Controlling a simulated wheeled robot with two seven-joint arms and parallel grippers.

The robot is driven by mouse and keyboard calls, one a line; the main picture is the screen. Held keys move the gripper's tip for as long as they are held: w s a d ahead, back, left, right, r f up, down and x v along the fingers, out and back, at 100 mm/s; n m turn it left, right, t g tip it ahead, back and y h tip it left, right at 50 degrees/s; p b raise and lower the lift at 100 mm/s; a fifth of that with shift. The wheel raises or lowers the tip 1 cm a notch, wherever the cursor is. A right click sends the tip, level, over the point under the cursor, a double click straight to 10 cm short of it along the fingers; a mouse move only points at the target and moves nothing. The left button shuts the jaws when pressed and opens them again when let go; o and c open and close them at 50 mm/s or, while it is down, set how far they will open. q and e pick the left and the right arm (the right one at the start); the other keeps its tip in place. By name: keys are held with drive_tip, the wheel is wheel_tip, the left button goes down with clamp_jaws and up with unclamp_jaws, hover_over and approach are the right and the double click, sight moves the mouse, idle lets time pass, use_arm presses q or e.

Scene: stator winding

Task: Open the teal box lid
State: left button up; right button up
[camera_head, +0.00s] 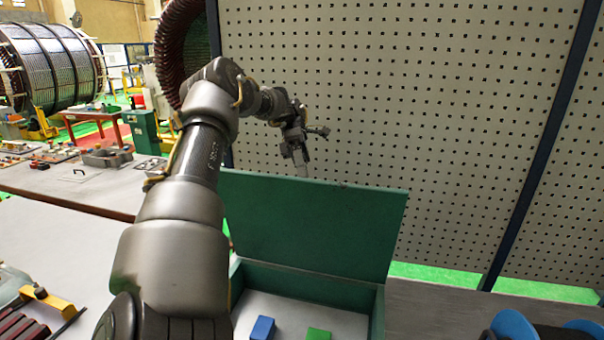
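The teal box (378,315) stands on the table at the lower middle, partly hidden by my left arm. Its lid (310,228) is raised, standing almost upright with a slight backward lean. A blue block (262,328) and a green block (318,334) lie on the pale floor inside. My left gripper (300,163) points down just above the lid's top edge, near its middle. Its tips are small and partly hidden behind the edge, so I cannot tell contact or finger opening. My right gripper is out of view.
A perforated panel (420,110) rises behind the box. Table surface (435,305) is bare to the right, with blue rounded items (515,326) at the lower right corner. A yellow clamp-like part (48,300) and dark red bars (20,328) lie at the lower left.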

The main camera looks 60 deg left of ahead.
use_arm(q)
drive_tip(key=shift+a+f, duration=0.1)
drive_tip(key=shift+f, duration=0.25)
drive_tip(key=s+d+r+b, duration=0.8)
drive_tip(key=d+r, duration=0.3)
drive_tip(key=r, duration=0.2)
drive_tip(key=shift+s+d+r+b, duration=0.25)
drive_tip(key=shift+r+b, duration=0.15)
drive_tip(key=shift+b, duration=0.45)
drive_tip(key=shift+w+a, duration=0.1)
